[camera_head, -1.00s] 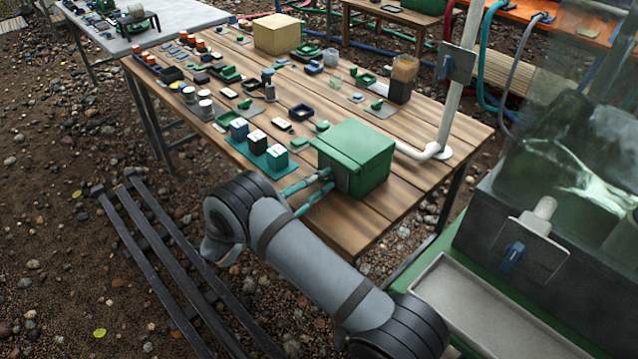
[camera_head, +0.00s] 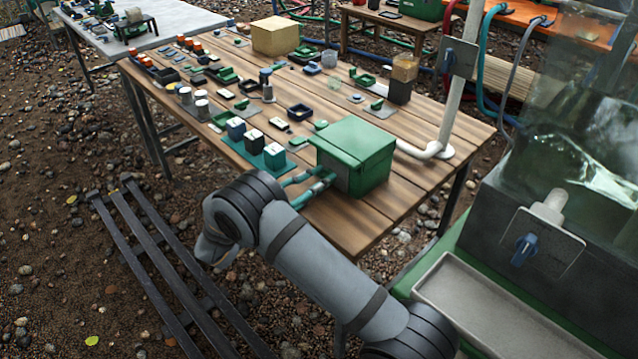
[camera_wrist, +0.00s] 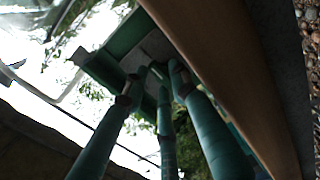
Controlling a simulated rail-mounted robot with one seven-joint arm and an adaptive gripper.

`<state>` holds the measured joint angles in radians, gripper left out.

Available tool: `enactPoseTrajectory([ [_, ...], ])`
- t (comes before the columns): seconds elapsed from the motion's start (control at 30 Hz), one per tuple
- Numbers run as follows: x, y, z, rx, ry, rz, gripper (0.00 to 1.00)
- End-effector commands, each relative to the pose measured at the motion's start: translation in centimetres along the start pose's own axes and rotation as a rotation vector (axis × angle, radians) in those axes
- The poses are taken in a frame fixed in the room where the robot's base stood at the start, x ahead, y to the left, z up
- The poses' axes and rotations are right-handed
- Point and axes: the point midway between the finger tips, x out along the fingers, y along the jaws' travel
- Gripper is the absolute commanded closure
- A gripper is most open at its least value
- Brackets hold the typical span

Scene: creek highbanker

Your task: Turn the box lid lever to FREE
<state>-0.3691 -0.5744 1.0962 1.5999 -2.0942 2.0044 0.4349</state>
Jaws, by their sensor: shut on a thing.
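The green box (camera_head: 360,150) stands on the front right corner of the wooden table with its lid down. A grey plate is on its left-facing side, partly behind my fingers, and this plate (camera_wrist: 158,44) also shows in the wrist view. My gripper (camera_head: 328,177) reaches that side from the lower left with its teal fingers. In the wrist view, the fingers of my gripper (camera_wrist: 158,82) come together at the plate, shut on the lid lever. The lever is mostly hidden between the fingertips, so its setting and any FREE marking cannot be read.
Three lidded cubes on a teal tray (camera_head: 232,146) stand left of the box. A white pipe (camera_head: 425,150) rises behind it. A tank with a blue-handled valve (camera_head: 523,250) and a grey trough (camera_head: 470,290) are at right. Bare table (camera_head: 345,225) lies in front of the box.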

Motion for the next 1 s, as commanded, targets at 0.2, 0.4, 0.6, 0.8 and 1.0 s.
enactPoseTrajectory([
  [0.2,-0.05,0.34,-0.23,0.049,0.007,0.004,1.0],
  [0.4,-0.04,0.38,-0.22,0.057,0.006,0.004,1.0],
  [0.6,-0.03,0.39,-0.2,0.056,0.006,0.004,1.0],
  [0.8,-0.03,0.33,-0.21,0.054,0.006,0.004,0.64],
  [1.0,-0.02,0.18,-0.12,0.049,0.004,0.003,0.62],
])
